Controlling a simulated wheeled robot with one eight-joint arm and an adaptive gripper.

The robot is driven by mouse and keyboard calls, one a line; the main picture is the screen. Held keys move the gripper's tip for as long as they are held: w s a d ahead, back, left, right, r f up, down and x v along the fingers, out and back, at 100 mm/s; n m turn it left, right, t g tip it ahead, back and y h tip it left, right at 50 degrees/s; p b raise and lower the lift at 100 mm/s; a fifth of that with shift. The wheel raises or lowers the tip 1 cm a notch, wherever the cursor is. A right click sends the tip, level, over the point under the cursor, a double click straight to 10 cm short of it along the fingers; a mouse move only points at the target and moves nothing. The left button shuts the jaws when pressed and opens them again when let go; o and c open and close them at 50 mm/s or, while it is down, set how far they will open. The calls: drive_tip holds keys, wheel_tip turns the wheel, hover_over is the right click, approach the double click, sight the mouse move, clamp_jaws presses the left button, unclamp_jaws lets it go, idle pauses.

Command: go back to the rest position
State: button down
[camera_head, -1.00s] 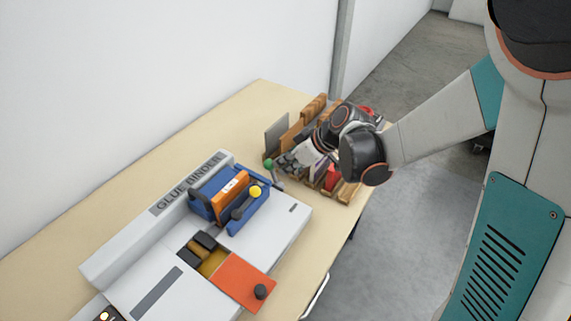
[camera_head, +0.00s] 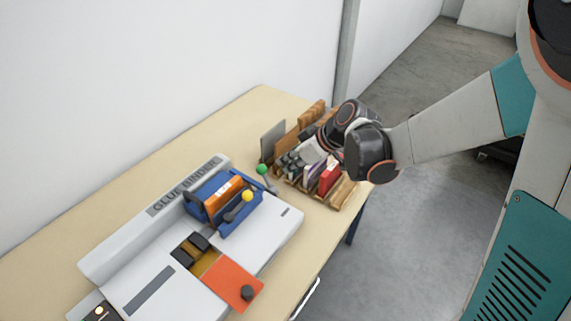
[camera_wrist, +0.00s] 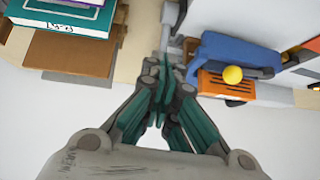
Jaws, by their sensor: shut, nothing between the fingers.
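My gripper (camera_head: 290,164) is over the table's far right part, in front of the wooden rack, with its arm reaching in from the right. In the wrist view my gripper (camera_wrist: 163,72) has its teal and grey fingers together and nothing between them. The blue clamp of the glue binder shows beyond the fingertips to the right. My wrist hides part of the rack in the head view.
A grey glue binder (camera_head: 140,262) stands on the table (camera_head: 110,192), with a blue clamp (camera_head: 225,222) around an orange book (camera_head: 223,191). A wooden rack (camera_head: 343,192) holds several books, one red (camera_head: 329,177). A white wall (camera_head: 150,70) runs behind. Grey floor (camera_head: 400,255) is open at right.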

drive_tip(key=a+r+p+v, duration=0.1)
drive_tip(key=p+v, duration=0.1)
drive_tip(key=v, duration=0.6)
drive_tip(key=s+d+r+m+t+h, duration=0.1)
drive_tip(key=s+d+r+m+h, duration=0.2)
drive_tip(key=s, duration=0.6)
drive_tip(key=s+d+r+m+t+h, duration=0.2)
drive_tip(key=s+d+r+m+h, duration=0.1)
drive_tip(key=s+d+m, duration=0.4)
drive_tip(key=shift+s+d+m+h, duration=0.4)
drive_tip(key=shift+s+d+h, duration=0.1)
drive_tip(key=shift+s+d, duration=0.95)
drive_tip(key=shift+f, duration=0.1)
